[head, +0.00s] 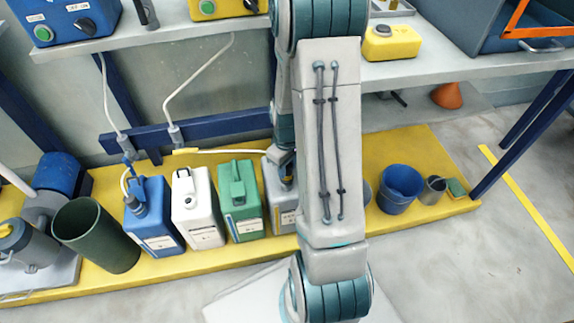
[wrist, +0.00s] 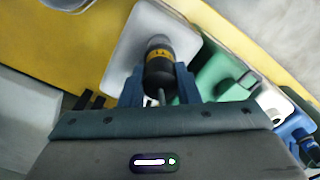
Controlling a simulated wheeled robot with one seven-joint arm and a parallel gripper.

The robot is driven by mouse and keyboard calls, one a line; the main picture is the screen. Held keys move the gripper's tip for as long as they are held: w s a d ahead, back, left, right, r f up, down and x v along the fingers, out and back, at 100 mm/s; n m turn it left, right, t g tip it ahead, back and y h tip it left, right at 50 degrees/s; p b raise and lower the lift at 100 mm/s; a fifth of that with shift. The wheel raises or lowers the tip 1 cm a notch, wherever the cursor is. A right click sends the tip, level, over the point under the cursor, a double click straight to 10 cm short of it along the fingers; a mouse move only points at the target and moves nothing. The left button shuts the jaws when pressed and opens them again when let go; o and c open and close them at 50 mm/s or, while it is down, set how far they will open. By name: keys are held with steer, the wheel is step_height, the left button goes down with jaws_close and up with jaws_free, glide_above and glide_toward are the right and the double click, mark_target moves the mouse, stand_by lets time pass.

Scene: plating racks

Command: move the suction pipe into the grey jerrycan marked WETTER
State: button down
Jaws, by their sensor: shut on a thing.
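The grey jerrycan (head: 275,197) stands on the yellow platform at the right end of the jerrycan row, partly hidden behind my arm. Its pale top (wrist: 128,52) shows in the wrist view. My gripper (wrist: 160,88) is shut on the suction pipe (wrist: 158,68), a dark fitting with a yellow band, between two blue fingers. The pipe is over the grey jerrycan's top; I cannot tell how far its lower end is inside the opening. In the head view a white hose (head: 235,151) runs toward my gripper, which is mostly hidden there. The can's label is not readable.
Green (head: 238,200), white (head: 197,208) and blue (head: 150,215) jerrycans stand close by to the left. The blue one has its own hose. A blue bucket (head: 399,190) and a small metal pail (head: 432,190) stand right. A blue rail (head: 200,130) runs behind.

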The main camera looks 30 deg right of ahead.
steer(key=shift+f+b, duration=0.55)
steer(key=shift+f, duration=0.3)
steer(key=c, duration=1)
jaws_free()
steer(key=shift+r, duration=0.1)
steer(key=shift+r, duration=0.1)
step_height(320, 180, up, 14)
steer(key=p, duration=0.6)
steer(key=shift+f, duration=0.2)
steer(key=s+a+r+m+t+p, duration=0.1)
steer(key=s+a+r+p, duration=0.3)
steer(key=r+p, duration=0.6)
steer(key=s+a+r+m+t+p, duration=0.1)
steer(key=s+a+r+p, duration=0.3)
steer(key=r+p, duration=0.6)
steer(key=s+a+r+m+p, duration=0.2)
steer(key=r+p, duration=0.8)
steer(key=r, duration=1.6)
steer(key=shift+s+a+t+p, duration=0.4)
steer(key=shift+s+a, duration=0.6)
steer(key=shift+a, duration=0.05)
